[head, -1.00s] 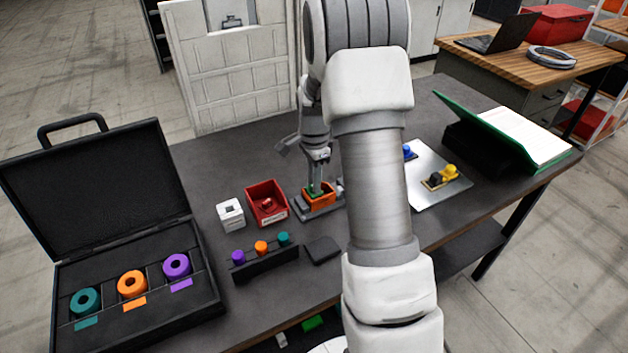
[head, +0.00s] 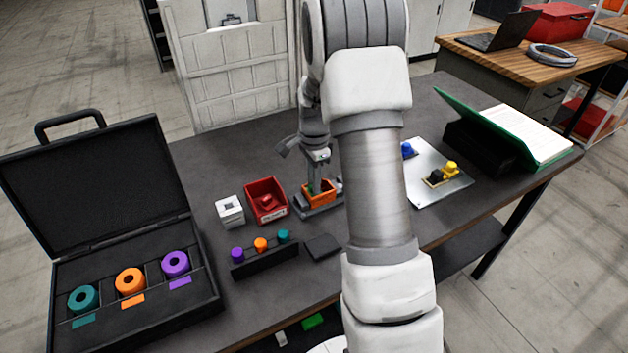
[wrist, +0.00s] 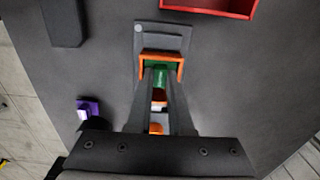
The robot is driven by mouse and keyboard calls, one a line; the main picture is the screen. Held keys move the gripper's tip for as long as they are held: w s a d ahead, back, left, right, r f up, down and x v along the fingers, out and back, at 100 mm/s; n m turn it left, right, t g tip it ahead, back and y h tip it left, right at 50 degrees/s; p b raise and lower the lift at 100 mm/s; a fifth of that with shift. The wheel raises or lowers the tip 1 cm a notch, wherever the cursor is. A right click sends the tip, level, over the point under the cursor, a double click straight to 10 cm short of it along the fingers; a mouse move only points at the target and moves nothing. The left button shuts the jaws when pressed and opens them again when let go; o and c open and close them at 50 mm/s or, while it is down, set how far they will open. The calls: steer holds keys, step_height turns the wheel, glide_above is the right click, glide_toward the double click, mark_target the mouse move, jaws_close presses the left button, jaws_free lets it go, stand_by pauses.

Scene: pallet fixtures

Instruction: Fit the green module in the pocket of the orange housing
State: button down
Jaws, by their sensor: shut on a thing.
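The orange housing (head: 322,199) sits on a dark grey fixture plate (head: 318,210) on the table, partly hidden behind my arm in the head view. In the wrist view the orange housing (wrist: 162,57) shows its far rim beyond my fingers. My gripper (wrist: 160,86) is shut on the green module (wrist: 159,76), which lies between the fingertips at the housing. The green module (head: 311,187) is barely visible in the head view. I cannot tell how deep it sits in the pocket.
A red bin (head: 265,197) and a white block (head: 230,211) stand left of the housing. A rack (head: 265,262) with coloured pegs is in front. An open black case (head: 190,313) lies at left. A metal plate (head: 430,195) with connectors is right of my arm.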

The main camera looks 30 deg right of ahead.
steer(key=shift+f+b, duration=0.55)
steer(key=shift+f, duration=0.3)
stand_by(0.3)
steer(key=c, duration=0.7)
jaws_free()
steer(key=shift+c, duration=1.4)
steer(key=shift+r+p, duration=2.75)
steer(key=shift+r, duration=1.25)
